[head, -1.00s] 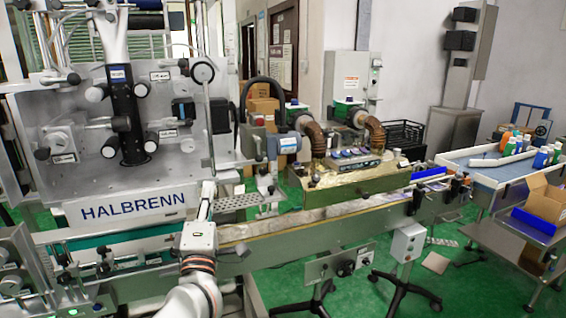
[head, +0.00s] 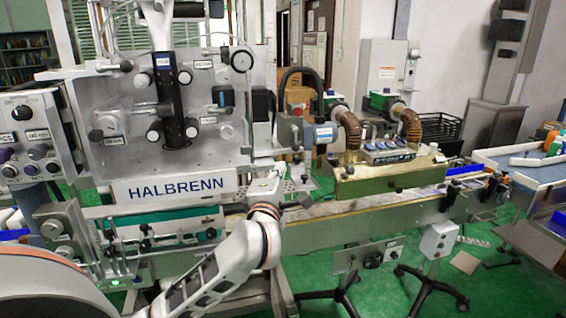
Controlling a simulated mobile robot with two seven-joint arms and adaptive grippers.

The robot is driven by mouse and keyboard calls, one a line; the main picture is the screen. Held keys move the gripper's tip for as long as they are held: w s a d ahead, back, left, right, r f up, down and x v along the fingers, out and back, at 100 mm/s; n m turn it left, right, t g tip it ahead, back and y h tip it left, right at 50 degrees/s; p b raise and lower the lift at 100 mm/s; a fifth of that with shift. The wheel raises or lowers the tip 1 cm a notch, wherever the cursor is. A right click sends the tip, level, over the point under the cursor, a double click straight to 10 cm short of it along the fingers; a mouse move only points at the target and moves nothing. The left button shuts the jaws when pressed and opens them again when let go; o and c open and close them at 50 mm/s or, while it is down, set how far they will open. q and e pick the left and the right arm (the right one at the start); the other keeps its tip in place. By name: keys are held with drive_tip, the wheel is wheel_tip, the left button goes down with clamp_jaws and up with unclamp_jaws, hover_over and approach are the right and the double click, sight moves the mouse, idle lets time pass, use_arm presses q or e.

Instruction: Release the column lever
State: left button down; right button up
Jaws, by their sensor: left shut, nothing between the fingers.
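The dark upright column (head: 168,85) stands on the grey panel of the HALBRENN machine, with rods and black-and-white knobs around it. A rod with a pale end (head: 150,106) reaches left from the column beside a small label. I cannot tell for certain which of these parts is the column lever. My left gripper (head: 272,178) is at the end of the white arm, in front of the machine's lower right corner. It is small here, shut and empty, below and right of the column and apart from it. My right gripper is not in view.
The HALBRENN nameplate (head: 175,188) juts out below the panel. A control box with knobs (head: 28,135) stands at the left. The conveyor (head: 350,222) runs right from the machine, carrying a gold-and-green unit (head: 385,180). Open air lies in front of the panel.

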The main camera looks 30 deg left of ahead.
sight(296, 140)
use_arm(q)
drive_tip(key=x, duration=0.9)
drive_tip(key=shift+w+p, duration=0.1)
drive_tip(key=shift+p, duration=0.25)
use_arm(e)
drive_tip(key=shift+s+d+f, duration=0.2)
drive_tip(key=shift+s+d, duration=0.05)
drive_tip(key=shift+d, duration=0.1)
use_arm(q)
drive_tip(key=shift+f, duration=0.1)
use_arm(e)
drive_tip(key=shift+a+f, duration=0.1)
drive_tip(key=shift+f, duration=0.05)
